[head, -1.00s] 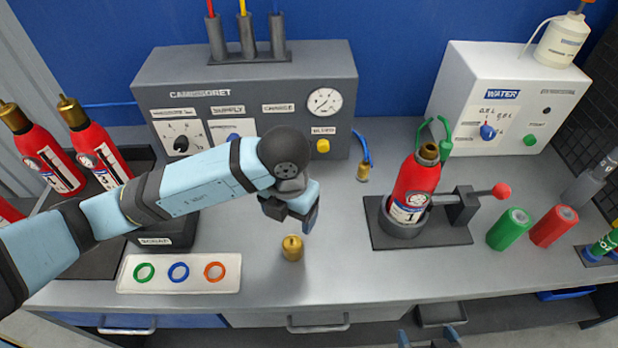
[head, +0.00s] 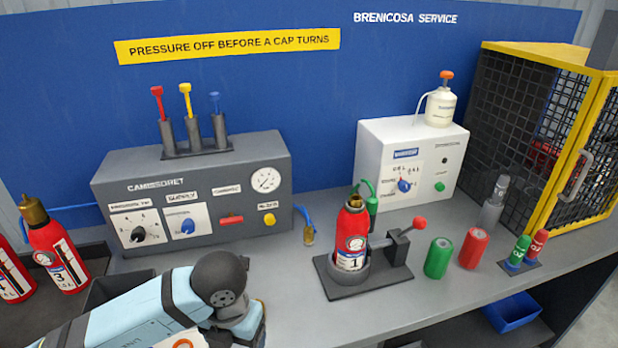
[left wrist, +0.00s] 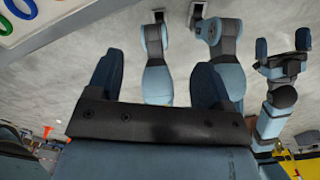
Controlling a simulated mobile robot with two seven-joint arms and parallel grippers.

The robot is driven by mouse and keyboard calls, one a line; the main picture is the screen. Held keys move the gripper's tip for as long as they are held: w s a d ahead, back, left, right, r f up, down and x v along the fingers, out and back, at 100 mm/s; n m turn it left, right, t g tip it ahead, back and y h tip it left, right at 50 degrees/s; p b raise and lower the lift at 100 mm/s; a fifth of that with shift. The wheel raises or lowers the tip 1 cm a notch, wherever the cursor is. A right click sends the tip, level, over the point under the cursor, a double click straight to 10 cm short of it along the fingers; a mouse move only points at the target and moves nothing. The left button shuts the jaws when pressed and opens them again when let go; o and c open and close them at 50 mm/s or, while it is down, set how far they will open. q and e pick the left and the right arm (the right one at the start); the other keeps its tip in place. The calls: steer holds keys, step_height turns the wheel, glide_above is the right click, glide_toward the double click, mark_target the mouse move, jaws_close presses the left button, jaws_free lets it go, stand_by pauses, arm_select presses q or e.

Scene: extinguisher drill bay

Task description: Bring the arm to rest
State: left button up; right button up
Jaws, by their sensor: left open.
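My left gripper (head: 248,325) is low in the head view, partly cut off by the bottom edge, in front of the grey gauge console. In the left wrist view its two fingers (left wrist: 157,82) are apart with nothing between them. Another gripper, my right (left wrist: 283,44), shows at the right of that view with its fingers apart and empty. A red extinguisher marked 1 (head: 351,240) stands upright in a dark clamp (head: 340,287) on the bench, well apart from my left gripper.
A console (head: 240,170) with gauge and knobs stands behind my arm. A white water unit (head: 440,160) and mesh cage (head: 540,130) stand at back right. Green (head: 438,258) and red (head: 473,248) cylinders stand right of the clamp. More red extinguishers (head: 58,255) stand at left.

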arm_select(q)
steer(key=s+d+r+m+g+h+p, duration=0.1)
steer(key=s+d+r+g+h+p, duration=0.3)
steer(key=s+d+h, duration=0.65)
steer(key=w+d+r+n+t+h, duration=0.2)
steer(key=w+r+n+t+h, duration=0.2)
steer(key=r+n+h, duration=0.55)
steer(key=w+a+f+n+t+y+p, duration=0.1)
steer(key=w+a+f+n+t+y, duration=0.3)
steer(key=n+t, duration=0.55)
steer(key=w+a+f+n+t+y+p, duration=0.2)
steer(key=a+f+n+t+y, duration=0.35)
steer(key=a+n+t, duration=0.35)
steer(key=s+a+f+n+g+y, duration=0.2)
steer(key=s+f+n, duration=0.1)
steer(key=f, duration=0.3)
steer(key=s+a+f+n+g+y, duration=0.2)
steer(key=s+f+n+g+y, duration=0.1)
steer(key=f, duration=0.3)
steer(key=s+a+f+n+g+y+p, duration=0.1)
steer(key=s+a+f+n+g+y, duration=0.1)
steer(key=s+f, duration=0.3)
steer(key=shift+a+f+n+g, duration=0.35)
steer(key=shift+f+n, duration=0.05)
steer(key=shift+f, duration=0.05)
arm_select(e)
step_height(320, 180, up, 8)
steer(key=shift+s+d, duration=0.2)
steer(key=shift+s, duration=0.05)
